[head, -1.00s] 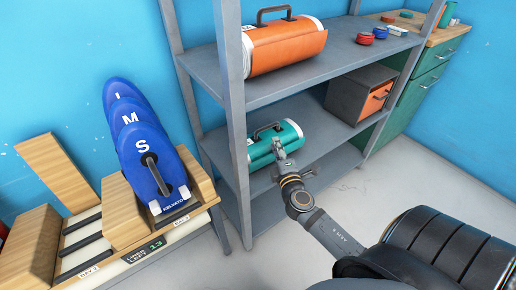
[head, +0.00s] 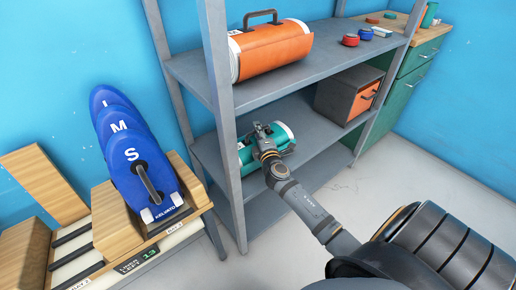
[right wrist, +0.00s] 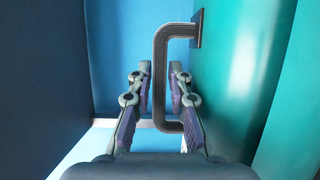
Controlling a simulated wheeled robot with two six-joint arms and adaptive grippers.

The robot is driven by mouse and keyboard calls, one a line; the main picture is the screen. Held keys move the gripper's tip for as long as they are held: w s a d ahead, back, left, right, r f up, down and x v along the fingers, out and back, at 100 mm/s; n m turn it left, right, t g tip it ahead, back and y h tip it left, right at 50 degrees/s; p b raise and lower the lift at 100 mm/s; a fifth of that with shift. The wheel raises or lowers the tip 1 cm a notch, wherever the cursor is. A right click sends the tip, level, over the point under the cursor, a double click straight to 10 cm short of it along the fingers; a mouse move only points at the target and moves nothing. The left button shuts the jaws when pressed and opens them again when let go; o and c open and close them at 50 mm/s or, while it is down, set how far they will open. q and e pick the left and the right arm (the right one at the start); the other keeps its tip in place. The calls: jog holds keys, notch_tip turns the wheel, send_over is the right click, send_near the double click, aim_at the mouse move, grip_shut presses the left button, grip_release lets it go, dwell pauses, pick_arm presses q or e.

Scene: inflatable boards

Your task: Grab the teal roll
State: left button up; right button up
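The teal roll (head: 282,137) lies on the lower shelf of the grey rack, partly hidden behind my right gripper and wrist. My right gripper (head: 262,129) is at the roll's handle. In the right wrist view the teal surface (right wrist: 235,80) fills the right side, and the dark handle (right wrist: 160,75) stands out from it. The handle's long bar lies between the two fingers of my right gripper (right wrist: 160,85). The fingers are apart, with narrow gaps beside the bar. My left gripper is not in view.
An orange roll (head: 272,50) lies on the upper shelf (head: 330,55), above my gripper. A rack post (head: 222,120) stands just left of the teal roll. A grey and orange box (head: 345,92) sits to its right. Blue boards (head: 130,150) stand at left.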

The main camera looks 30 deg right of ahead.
jog(key=shift+c, duration=0.2)
grip_shut()
jog(key=shift+r, duration=0.1)
